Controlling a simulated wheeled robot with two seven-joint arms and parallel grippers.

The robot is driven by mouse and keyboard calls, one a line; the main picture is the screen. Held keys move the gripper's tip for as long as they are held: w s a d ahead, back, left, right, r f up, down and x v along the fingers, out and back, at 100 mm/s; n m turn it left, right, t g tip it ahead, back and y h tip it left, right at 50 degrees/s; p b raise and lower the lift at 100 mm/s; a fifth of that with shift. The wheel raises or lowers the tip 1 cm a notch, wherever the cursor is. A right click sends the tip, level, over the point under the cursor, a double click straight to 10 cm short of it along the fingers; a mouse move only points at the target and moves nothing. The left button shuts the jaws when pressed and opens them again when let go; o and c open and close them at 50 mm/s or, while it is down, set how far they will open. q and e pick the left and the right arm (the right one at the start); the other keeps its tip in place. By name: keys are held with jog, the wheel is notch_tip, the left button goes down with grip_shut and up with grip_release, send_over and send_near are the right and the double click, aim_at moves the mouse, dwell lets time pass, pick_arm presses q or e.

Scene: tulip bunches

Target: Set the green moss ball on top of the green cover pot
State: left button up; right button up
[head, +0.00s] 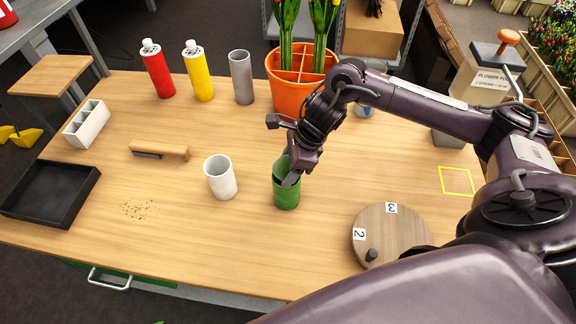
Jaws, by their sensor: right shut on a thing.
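The green cover pot (286,198) stands upright on the wooden table, a little right of the white cup. My right gripper (293,178) is at the pot's mouth, shut on its rim, with a grey fingertip showing inside the opening. The gripper and wrist cover the right part of the rim. I cannot make out the green moss ball anywhere; the pot's inside is partly hidden. My left gripper is not in view.
A white cup (220,178) stands close left of the pot. A round wooden board (390,238) with numbered tags lies right of it. An orange tulip planter (288,92) stands behind. A black tray (50,193) is far left. The front middle of the table is clear.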

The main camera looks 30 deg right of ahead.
jog(key=shift+f, duration=0.1)
jog(key=o, duration=1.1)
jog(key=shift+c, duration=0.2)
jog(key=b+v, duration=0.1)
jog(key=v, duration=0.6)
jog(key=shift+b, duration=0.4)
jog(key=shift+d+r, duration=0.1)
jog(key=shift+r, duration=0.25)
jog(key=shift+s, duration=0.1)
